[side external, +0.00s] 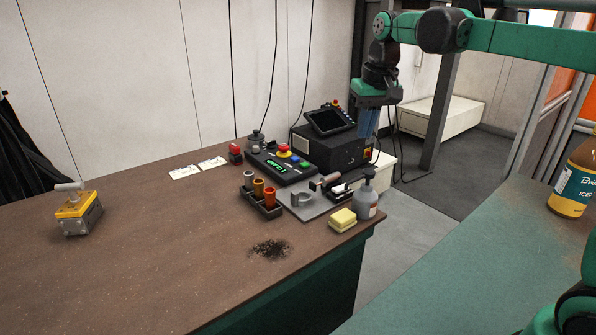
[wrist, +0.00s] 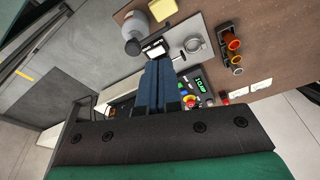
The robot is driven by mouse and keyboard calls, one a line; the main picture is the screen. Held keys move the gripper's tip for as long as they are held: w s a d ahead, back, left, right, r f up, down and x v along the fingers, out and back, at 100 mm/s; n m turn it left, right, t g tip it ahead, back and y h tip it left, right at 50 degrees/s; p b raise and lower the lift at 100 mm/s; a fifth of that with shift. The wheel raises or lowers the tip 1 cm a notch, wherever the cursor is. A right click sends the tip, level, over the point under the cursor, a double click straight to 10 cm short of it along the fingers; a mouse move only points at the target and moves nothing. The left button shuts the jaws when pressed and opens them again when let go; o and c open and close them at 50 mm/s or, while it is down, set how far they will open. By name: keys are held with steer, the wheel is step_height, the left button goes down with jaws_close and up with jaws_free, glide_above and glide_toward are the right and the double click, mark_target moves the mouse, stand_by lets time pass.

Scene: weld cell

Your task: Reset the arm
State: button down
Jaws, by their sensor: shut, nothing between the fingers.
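My green arm reaches in from the upper right in the side view, with my gripper (side external: 369,124) hanging down at its end. The gripper is in the air beyond the bench's right edge, in front of the black box with the tilted screen. In the wrist view the blue fingers of my gripper (wrist: 158,64) lie together with nothing between them. They are apart from everything on the bench.
A large bottle (side external: 573,185) stands on the green surface.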

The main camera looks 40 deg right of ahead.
steer(key=s+a+f+n+t, duration=0.4)
steer(key=s+a+f, duration=0.3)
steer(key=s+a, duration=0.2)
steer(key=shift+s+a+f+t+y, duration=0.3)
steer(key=shift+s+a+t, duration=0.15)
steer(key=shift+s, duration=0.75)
